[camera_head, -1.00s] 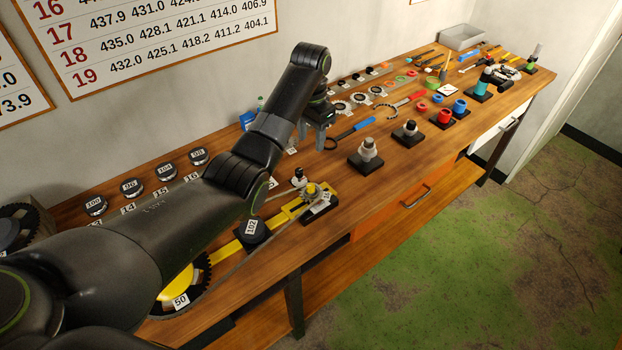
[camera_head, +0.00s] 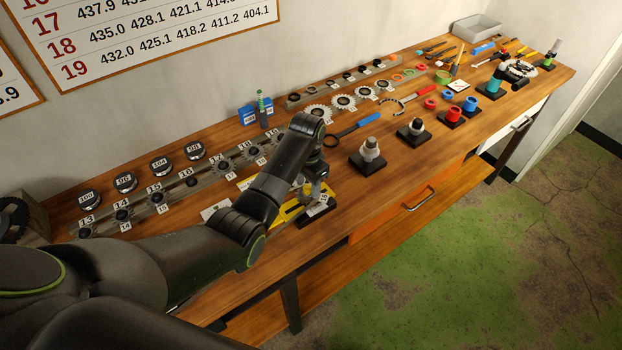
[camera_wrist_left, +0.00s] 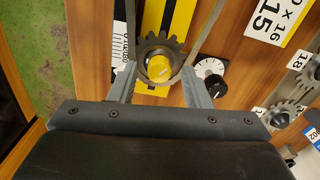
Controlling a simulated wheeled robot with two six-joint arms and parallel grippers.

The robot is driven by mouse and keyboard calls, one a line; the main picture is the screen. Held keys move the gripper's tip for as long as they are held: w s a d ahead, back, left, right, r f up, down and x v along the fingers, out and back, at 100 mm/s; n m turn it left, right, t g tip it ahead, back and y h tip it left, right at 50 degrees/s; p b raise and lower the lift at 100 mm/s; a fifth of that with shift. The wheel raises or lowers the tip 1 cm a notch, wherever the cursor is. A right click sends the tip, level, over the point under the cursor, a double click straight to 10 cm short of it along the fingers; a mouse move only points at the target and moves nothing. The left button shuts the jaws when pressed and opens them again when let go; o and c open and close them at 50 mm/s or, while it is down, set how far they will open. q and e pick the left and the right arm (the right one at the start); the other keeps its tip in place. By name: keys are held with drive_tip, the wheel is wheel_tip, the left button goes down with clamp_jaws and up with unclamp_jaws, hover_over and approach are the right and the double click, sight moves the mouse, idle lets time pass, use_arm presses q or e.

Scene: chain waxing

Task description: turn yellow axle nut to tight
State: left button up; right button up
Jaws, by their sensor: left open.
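The yellow axle nut (camera_wrist_left: 160,68) sits at the centre of a small dark toothed sprocket (camera_wrist_left: 150,50) in the left wrist view. The nut and sprocket are on the yellow and black fixture, whose yellow bar (camera_head: 286,213) shows in the head view. My left gripper (camera_wrist_left: 159,72) is open, with one finger on each side of the nut and sprocket; I cannot tell whether they touch. In the head view my left gripper (camera_head: 313,188) is over the fixture's right end and hides the nut. My right gripper is not in view.
A black knob with a white dial (camera_wrist_left: 213,75) stands close beside the right finger in the left wrist view. Two dark stands with grey fittings (camera_head: 369,155) (camera_head: 414,131) are to the right. A blue-handled tool (camera_head: 356,130) lies behind. The front table edge is clear.

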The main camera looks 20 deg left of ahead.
use_arm(q)
drive_tip(key=shift+s, duration=0.15)
drive_tip(key=shift+c, duration=0.8)
clamp_jaws()
drive_tip(key=m, duration=1.2)
drive_tip(key=shift+m, duration=0.3)
